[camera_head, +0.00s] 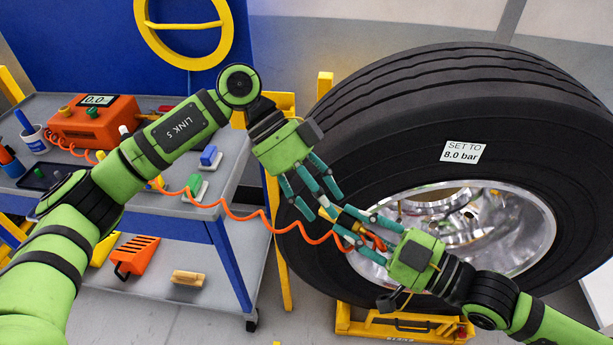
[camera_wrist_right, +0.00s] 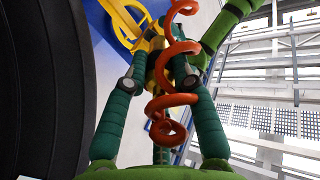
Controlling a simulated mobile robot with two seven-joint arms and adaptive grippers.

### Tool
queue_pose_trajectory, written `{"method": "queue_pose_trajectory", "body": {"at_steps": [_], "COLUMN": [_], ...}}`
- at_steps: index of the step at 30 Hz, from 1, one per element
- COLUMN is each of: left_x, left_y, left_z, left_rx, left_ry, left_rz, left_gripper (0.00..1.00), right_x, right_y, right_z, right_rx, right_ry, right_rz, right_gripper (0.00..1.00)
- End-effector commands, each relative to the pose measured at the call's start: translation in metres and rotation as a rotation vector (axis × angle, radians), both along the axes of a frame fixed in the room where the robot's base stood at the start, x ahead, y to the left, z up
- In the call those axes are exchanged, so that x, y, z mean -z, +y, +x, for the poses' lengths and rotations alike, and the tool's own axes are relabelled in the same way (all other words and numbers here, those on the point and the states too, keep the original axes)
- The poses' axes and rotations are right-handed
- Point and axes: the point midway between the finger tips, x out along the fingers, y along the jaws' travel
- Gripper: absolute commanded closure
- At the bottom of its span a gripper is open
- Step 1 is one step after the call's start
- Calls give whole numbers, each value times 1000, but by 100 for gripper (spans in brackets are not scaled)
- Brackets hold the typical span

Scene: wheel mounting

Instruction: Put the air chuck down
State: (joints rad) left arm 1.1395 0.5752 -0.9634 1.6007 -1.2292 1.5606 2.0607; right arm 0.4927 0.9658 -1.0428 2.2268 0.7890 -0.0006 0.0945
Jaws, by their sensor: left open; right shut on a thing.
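My right gripper (camera_head: 352,228) is shut on the air chuck (camera_head: 327,211), in front of the tyre. The chuck shows as a small brass and pale piece, with most of its body hidden by my fingers. In the right wrist view, the orange coiled hose (camera_wrist_right: 172,80) hangs over the fingers of my right gripper (camera_wrist_right: 160,65) and hides much of what they hold. My left gripper (camera_head: 318,198) is open just above and left of the chuck, its fingers very close to it. I cannot tell whether they touch it.
The orange hose (camera_head: 243,215) runs from the orange inflator box (camera_head: 95,122), reading 0.0, on the grey cart (camera_head: 225,180). Blue and green blocks, a cup and a dark tray are on the cart top. The large tyre (camera_head: 385,125), labelled 8.0 bar, stands at the right.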

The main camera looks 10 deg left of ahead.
Motion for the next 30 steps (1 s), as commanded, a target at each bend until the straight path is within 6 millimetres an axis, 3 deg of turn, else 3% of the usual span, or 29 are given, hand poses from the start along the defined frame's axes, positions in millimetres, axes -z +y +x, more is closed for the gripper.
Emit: {"method": "queue_pose_trajectory", "body": {"at_steps": [11, 12, 16, 19, 20, 21, 22, 30], "left_x": [5, 5, 5, 5, 5, 5, 5, 5], "left_y": [-5, -5, -5, -5, -5, -5, -5, -5], "left_z": [-2, -2, -2, -2, -2, -2, -2, -2], "left_rx": [-1, -1, -1, -2, -2, -3, -3, -1], "left_ry": [0, 0, 0, 0, -1, -2, -2, -1], "left_rz": [-1, -1, -1, -1, -2, -2, -2, -2], "left_gripper": [46, 50, 100, 100, 100, 100, 100, 100], "right_x": [-1, -1, -1, -1, -1, -1, -1, 0], "right_y": [0, 0, 0, 1, 1, 1, 1, 0], "right_z": [0, 0, 0, -1, -1, -1, -1, 0], "right_rx": [0, 0, -1, -2, -3, -3, -3, -1], "right_ry": [-1, -1, -1, -1, -2, -2, -2, 0], "right_rz": [0, 0, 2, 3, 4, 4, 4, 1], "right_gripper": [100, 100, 100, 100, 66, 50, 46, 46]}}
